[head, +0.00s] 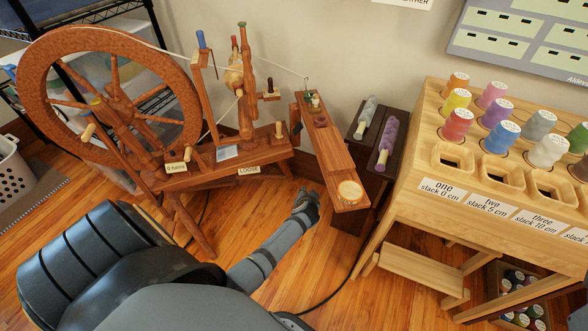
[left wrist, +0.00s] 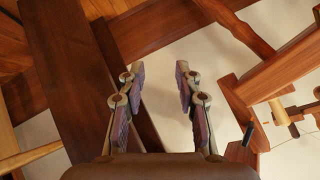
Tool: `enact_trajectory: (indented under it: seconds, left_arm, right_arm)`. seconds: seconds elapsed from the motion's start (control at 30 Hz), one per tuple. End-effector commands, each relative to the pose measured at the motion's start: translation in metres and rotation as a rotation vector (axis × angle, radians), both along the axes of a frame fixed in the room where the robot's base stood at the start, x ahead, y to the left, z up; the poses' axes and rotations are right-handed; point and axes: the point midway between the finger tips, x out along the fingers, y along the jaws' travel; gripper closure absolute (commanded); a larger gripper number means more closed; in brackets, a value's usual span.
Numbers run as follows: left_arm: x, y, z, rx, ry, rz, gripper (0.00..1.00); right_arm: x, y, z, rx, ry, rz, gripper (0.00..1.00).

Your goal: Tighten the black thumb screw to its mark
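My left gripper (head: 307,203) is in the middle of the head view, below the spinning wheel and just left of the hanging narrow board's lower end. In the left wrist view its two fingers (left wrist: 158,90) stand apart with nothing between them. I cannot make out the black thumb screw for certain. A small black piece (left wrist: 248,134) sits on a wooden part right of the fingers in the left wrist view; I cannot tell whether it is the screw. My right gripper is not in view.
The narrow board (head: 330,160) carries a round pale disc at its near end. A dark stool (head: 400,125) holds two yarn rolls. A wooden table (head: 415,145) with several thread spools and empty square holders stands right. A black cable crosses the floor.

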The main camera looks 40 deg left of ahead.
Motion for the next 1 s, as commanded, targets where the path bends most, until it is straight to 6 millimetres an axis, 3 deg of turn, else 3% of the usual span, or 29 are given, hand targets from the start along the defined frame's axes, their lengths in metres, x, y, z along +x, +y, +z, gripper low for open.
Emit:
enact_trajectory:
  seconds: [0.03, 0.1, 0.43, 0.67, 0.97, 1.0]
  left_arm:
    - [-0.010, -0.002, 0.005, -0.014, 0.028, -0.008, 0.66]
    - [-0.025, -0.005, -0.002, -0.032, 0.064, -0.019, 0.66]
    - [-0.092, -0.017, -0.027, -0.112, 0.203, -0.053, 0.66]
    - [-0.117, -0.020, -0.036, -0.140, 0.246, -0.058, 0.66]
    - [-0.119, -0.021, -0.039, -0.142, 0.251, -0.060, 0.66]
    - [-0.119, -0.021, -0.039, -0.142, 0.251, -0.059, 0.62]
  right_arm:
    - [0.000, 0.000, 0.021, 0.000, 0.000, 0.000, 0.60]
    - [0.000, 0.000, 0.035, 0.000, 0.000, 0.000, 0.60]
    - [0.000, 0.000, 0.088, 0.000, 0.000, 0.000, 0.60]
    - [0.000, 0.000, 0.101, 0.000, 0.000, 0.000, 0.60]
    - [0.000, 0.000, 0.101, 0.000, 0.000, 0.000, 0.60]
    - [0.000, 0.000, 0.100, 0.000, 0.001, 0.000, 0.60]
